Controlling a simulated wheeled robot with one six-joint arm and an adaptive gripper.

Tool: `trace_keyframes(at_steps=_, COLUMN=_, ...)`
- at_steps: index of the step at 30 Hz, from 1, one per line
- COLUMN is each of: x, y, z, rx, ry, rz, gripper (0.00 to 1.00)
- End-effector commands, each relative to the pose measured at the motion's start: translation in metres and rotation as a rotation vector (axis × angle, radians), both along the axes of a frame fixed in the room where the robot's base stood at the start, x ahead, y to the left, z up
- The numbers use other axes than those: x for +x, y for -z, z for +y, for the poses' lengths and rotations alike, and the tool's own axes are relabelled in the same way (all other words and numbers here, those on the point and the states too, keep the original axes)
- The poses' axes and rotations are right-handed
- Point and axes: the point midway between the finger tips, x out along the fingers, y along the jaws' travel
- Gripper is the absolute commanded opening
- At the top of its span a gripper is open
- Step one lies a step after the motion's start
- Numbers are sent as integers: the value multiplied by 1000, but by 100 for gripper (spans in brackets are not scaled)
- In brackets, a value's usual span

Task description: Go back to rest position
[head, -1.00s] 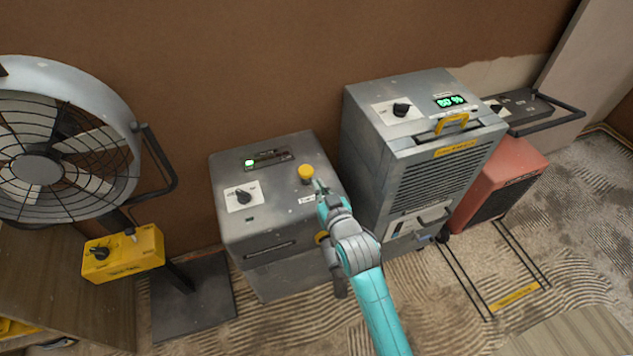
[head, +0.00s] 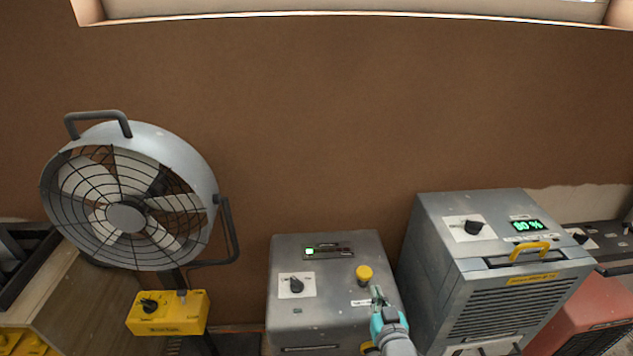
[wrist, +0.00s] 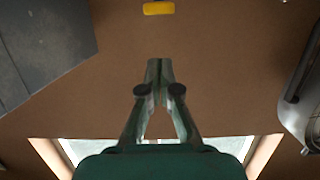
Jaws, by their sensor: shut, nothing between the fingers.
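My gripper (head: 378,295) shows at the bottom of the head view, in front of the grey box with the yellow button. Its fingers are closed and empty. The wrist view shows the gripper (wrist: 160,68) with its fingertips together against the brown wall. The grey box (head: 325,318) has a black knob (head: 297,285), a small panel with a green light (head: 310,251) and a yellow button (head: 364,273). The fingertips appear just below and right of the button in the head view; whether they touch the box top cannot be told.
A drum fan (head: 125,200) with a yellow control box (head: 168,312) stands at left. A taller grey dehumidifier (head: 500,270) with a green "80 %" display stands close at right, and a red unit (head: 595,310) beyond it. The brown wall (head: 320,120) behind is bare.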

Motion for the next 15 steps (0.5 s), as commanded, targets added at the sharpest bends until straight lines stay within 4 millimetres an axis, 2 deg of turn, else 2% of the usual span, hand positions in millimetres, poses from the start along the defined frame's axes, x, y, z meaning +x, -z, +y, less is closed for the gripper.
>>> trace_keyframes(at_steps=5, x=-20, y=12, z=0, rx=0, ry=0, rz=6, gripper=0)
trace_keyframes(at_steps=8, x=-50, y=26, z=0, rx=0, ry=0, rz=11, gripper=0)
trace_keyframes(at_steps=15, x=-138, y=51, z=0, rx=0, ry=-1, rz=16, gripper=0)
